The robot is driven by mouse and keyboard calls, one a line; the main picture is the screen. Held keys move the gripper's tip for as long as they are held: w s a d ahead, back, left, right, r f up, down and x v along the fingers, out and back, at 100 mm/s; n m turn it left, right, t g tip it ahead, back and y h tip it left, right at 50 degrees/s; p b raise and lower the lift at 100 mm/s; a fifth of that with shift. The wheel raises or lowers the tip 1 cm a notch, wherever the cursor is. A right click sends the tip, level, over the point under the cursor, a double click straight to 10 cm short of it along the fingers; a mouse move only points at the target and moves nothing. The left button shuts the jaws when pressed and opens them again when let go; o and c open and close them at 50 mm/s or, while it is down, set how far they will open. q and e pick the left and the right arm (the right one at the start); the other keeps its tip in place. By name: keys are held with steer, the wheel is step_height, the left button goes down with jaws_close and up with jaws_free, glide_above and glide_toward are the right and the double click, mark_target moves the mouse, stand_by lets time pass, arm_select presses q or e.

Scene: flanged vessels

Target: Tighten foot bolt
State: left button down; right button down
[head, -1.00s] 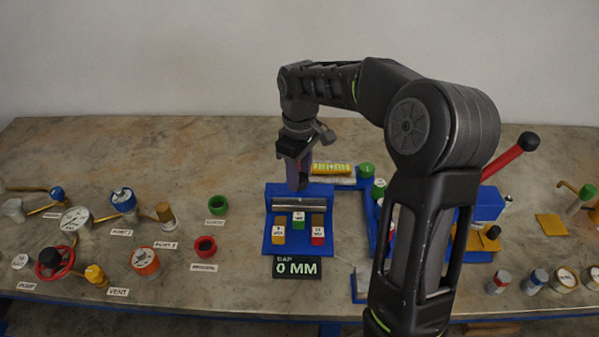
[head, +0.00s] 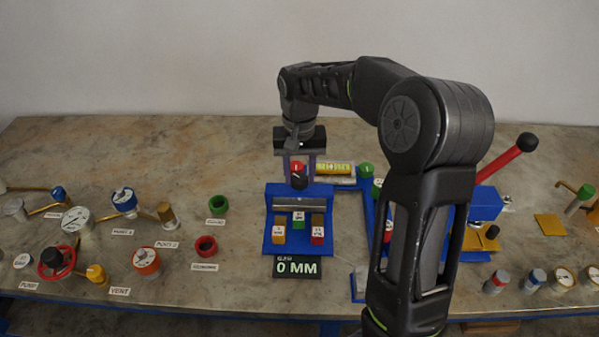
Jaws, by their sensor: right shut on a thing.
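My right gripper (head: 298,176) points down at the back edge of a blue fixture (head: 268,243). A red cap (head: 297,166) with a white mark shows between the fingers, just above the black head. The fixture holds a silver cylinder (head: 298,201) lying across it. The bolt's lower end is hidden. My left gripper is out of view.
A black display (head: 297,267) in front of the fixture reads 0 MM. Green and red rings (head: 206,245), gauges and valves stand to the left. My right arm hides part of the blue frame at right. A red lever (head: 508,158) rises behind it.

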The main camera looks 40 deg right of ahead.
mark_target(299, 178)
steer(key=m, duration=0.5)
steer(key=shift+m+p, duration=0.3)
steer(key=shift+p, duration=0.05)
steer(key=shift+m+p, duration=0.3)
steer(key=shift+m, duration=1.9)
steer(key=c, duration=0.9)
jaws_free()
steer(key=shift+r, duration=0.1)
step_height(299, 178, up, 8)
steer(key=shift+f, duration=0.2)
